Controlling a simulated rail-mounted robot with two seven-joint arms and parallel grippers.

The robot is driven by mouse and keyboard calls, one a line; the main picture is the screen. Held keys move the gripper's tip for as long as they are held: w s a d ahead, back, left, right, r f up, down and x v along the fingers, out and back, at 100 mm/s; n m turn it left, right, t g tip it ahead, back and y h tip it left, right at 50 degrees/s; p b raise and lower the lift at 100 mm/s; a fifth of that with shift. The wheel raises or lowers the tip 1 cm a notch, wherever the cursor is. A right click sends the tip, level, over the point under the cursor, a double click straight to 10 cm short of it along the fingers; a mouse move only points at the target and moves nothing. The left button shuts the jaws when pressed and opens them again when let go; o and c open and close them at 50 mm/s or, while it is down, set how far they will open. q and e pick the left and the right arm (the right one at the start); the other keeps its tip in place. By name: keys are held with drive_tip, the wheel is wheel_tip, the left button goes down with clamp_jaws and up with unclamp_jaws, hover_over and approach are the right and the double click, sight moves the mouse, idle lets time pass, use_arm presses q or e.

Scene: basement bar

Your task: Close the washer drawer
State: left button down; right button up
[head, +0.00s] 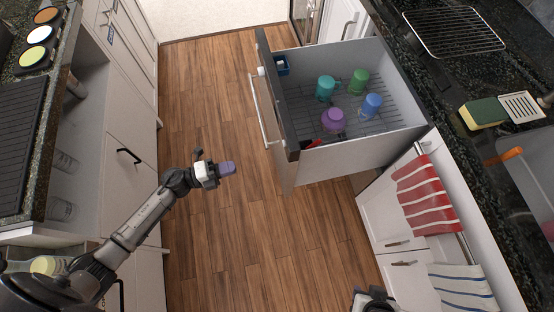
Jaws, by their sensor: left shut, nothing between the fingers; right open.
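The washer drawer (345,153) is pulled far out from the right-hand counter, over the floor. It has a dark front panel (276,100) with a pale bar handle (263,112) facing left. Inside, on a wire rack, are a teal cup (325,88), a green cup (358,82), a blue cup (371,106) and a purple cup (333,120). My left gripper (226,168) is shut and empty, left of the drawer front and apart from it. My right gripper (372,296) is open at the bottom edge, partly cut off, below the drawer.
Cabinets (130,105) line the left. The wooden floor (205,90) between is clear.

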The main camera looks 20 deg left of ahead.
sight(282, 159)
use_arm(q)
drive_tip(key=shift+m+g+h, duration=0.4)
drive_tip(key=shift+m+h, duration=0.2)
drive_tip(key=x, duration=0.4)
drive_tip(key=b+x, duration=0.1)
drive_tip(key=x, duration=0.4)
drive_tip(key=s+b+x, duration=0.1)
drive_tip(key=x, duration=0.3)
drive_tip(key=shift+w+d+r, duration=0.15)
drive_tip(key=shift+d+r, duration=0.05)
drive_tip(key=shift+d, duration=0.35)
drive_tip(key=shift+w+d+b, duration=0.2)
drive_tip(key=shift+d+b, duration=0.1)
drive_tip(key=shift+w+r, duration=0.1)
